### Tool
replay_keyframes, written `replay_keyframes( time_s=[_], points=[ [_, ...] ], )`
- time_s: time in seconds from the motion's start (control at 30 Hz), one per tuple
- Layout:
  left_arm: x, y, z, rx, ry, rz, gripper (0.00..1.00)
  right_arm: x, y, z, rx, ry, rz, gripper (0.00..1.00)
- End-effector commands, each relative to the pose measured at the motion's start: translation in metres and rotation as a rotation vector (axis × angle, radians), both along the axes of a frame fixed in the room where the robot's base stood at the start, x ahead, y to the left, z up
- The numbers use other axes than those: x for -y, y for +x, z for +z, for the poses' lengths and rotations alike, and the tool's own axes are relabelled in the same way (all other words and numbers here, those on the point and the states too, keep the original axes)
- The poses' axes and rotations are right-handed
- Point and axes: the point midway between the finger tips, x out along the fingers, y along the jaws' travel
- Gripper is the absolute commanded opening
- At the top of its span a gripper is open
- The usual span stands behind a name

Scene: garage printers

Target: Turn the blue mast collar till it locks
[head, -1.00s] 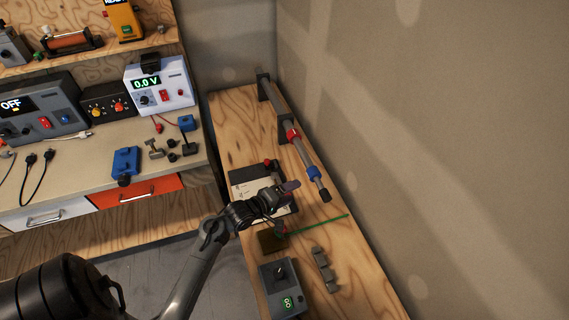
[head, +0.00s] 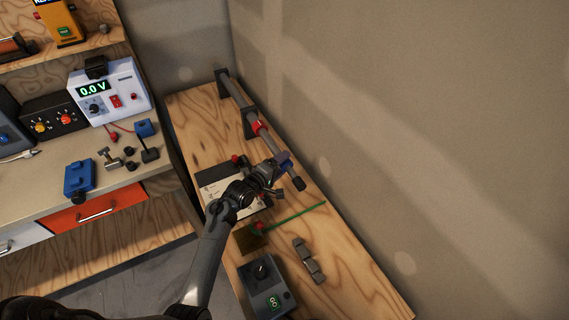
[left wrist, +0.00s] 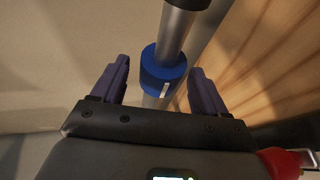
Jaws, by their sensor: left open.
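The blue mast collar (left wrist: 163,66) shows in the left wrist view as a ring around the grey mast (left wrist: 177,32), with a pale mark on its lower part. My left gripper (left wrist: 159,76) is open, with one purple finger on each side of the collar and visible gaps to both. In the head view my left gripper (head: 278,168) is at the lower part of the mast and largely hides the collar. The mast's dark end (head: 298,184) shows just beyond it. My right gripper is not in view.
A green rod (head: 297,215), a grey box with a dial (head: 265,285) and a grey stepped block (head: 308,262) lie nearer. Bare wood lies at the front right.

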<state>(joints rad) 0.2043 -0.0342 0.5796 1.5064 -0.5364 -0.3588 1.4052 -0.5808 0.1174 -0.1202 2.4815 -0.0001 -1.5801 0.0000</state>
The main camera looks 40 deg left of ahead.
Motion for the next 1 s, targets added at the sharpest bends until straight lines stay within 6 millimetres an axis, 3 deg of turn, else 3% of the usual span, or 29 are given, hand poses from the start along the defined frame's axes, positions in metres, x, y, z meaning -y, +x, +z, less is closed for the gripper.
replay_keyframes(
  time_s=[0.2, 0.57, 0.9, 1.0],
  points=[
    [-0.001, 0.017, -0.004, -0.001, -0.001, 0.001, 0.74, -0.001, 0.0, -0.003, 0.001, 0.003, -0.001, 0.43],
    [0.0, 0.021, -0.005, -0.001, 0.0, 0.0, 0.74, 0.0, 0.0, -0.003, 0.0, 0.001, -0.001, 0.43],
    [0.0, 0.02, -0.005, -0.001, 0.0, 0.0, 0.23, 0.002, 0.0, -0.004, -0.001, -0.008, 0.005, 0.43],
    [0.0, 0.02, -0.004, -0.003, 0.001, 0.0, 0.23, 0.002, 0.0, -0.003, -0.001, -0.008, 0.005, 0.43]
  ],
)
